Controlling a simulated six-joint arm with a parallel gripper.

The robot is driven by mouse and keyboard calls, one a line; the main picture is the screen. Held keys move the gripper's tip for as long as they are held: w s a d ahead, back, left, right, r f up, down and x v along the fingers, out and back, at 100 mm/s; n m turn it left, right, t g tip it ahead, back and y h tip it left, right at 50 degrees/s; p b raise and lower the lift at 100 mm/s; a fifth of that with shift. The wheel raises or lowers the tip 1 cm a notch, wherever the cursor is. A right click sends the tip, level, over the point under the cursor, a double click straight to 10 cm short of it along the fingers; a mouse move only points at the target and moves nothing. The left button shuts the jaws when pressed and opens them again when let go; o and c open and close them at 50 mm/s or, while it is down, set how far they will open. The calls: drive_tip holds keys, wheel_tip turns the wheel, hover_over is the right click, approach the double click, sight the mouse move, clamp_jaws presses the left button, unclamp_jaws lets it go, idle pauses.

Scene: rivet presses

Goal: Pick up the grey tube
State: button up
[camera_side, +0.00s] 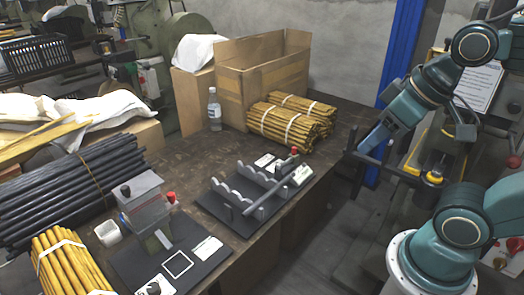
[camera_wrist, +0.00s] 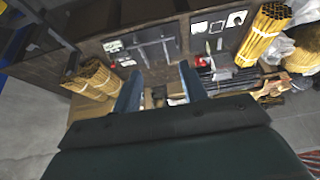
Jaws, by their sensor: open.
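The grey tube (camera_side: 268,196) lies aslant across a grey rack with scalloped supports (camera_side: 238,192) on a black plate. Its near end sticks out toward the table's front edge. In the wrist view the rack area (camera_wrist: 148,42) shows small near the top, and I cannot clearly tell the tube from the rack bars. My gripper (camera_side: 358,153) is open and empty, up and to the right of the rack, clear of the tube. In the wrist view its two blue fingers stand apart (camera_wrist: 160,88).
A grey press block (camera_side: 143,200) stands on another black plate (camera_side: 130,270) at the left. Dark rods (camera_side: 60,190) and yellow rod bundles (camera_side: 285,125) lie around. A cardboard box (camera_side: 240,85) and a bottle (camera_side: 214,108) stand behind. The space between my gripper and the rack looks clear.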

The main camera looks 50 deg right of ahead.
drive_tip(key=w+d+f+m+g+y, duration=0.15)
drive_tip(key=w+m, duration=0.35)
drive_tip(key=w, duration=0.5)
drive_tip(key=w+d+f+m+g, duration=0.2)
drive_tip(key=w+m, duration=0.2)
drive_tip(key=w, duration=0.5)
drive_tip(key=w+d+f+m+g+y, duration=0.1)
drive_tip(key=w+d+f+m, duration=0.3)
drive_tip(key=f, duration=0.5)
drive_tip(key=w+d+f+m+g+y, duration=0.1)
drive_tip(key=w+d+f+m, duration=0.4)
drive_tip(key=f, duration=0.5)
drive_tip(key=shift+w+d+f+y, duration=0.3)
drive_tip(key=shift+w+d+y, duration=0.2)
drive_tip(key=shift+w, duration=0.5)
hover_over(274, 188)
drive_tip(key=shift+f, duration=3.95)
